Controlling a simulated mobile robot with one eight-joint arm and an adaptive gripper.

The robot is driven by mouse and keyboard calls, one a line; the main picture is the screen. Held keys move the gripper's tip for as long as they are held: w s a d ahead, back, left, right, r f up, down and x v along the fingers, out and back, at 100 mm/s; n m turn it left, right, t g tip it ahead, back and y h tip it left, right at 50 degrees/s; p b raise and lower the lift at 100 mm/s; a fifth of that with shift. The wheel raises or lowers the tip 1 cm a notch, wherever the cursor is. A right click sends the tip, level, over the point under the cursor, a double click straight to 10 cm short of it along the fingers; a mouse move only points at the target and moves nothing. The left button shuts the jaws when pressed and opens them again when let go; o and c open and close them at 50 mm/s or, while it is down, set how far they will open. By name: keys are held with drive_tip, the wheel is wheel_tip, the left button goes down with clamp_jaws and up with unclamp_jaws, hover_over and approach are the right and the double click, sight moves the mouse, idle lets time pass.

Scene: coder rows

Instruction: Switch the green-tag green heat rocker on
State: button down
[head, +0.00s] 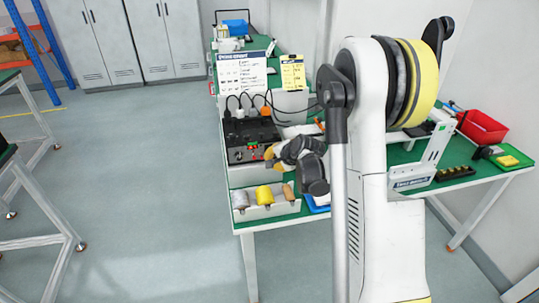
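A black control unit (243,137) with a grey front sits on the green bench. Small knobs or switches line its front edge, with a tiny green patch (251,144) and red patches near its middle. The rocker's position and any tag lettering are too small to read. My gripper (269,156) has yellow tips and is at the unit's right front corner, just right of the green patch. I cannot tell if it touches the unit. Its finger gap is unclear, and my arm hides part of the bench behind it.
In front of the unit, a grey tray (265,212) holds yellow, grey and tan rolls. Dark cables and plugs (239,112) stand behind it, below a white notice (242,72) and a yellow one (292,74). A red bin (482,128) is at right.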

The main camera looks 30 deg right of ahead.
drive_tip(key=shift+w+d, duration=0.1)
drive_tip(key=shift+w, duration=0.25)
idle(0.3)
drive_tip(key=shift+s, duration=0.1)
drive_tip(key=shift+s+a+r, duration=0.1)
drive_tip(key=shift+s+a, duration=0.1)
drive_tip(key=shift+s, duration=0.5)
drive_tip(key=s, duration=0.1)
drive_tip(key=s+a, duration=0.1)
drive_tip(key=s, duration=0.2)
drive_tip(key=shift+s+a+r+b, duration=0.2)
drive_tip(key=shift+s+r+b, duration=0.15)
drive_tip(key=shift+r, duration=0.1)
idle(0.4)
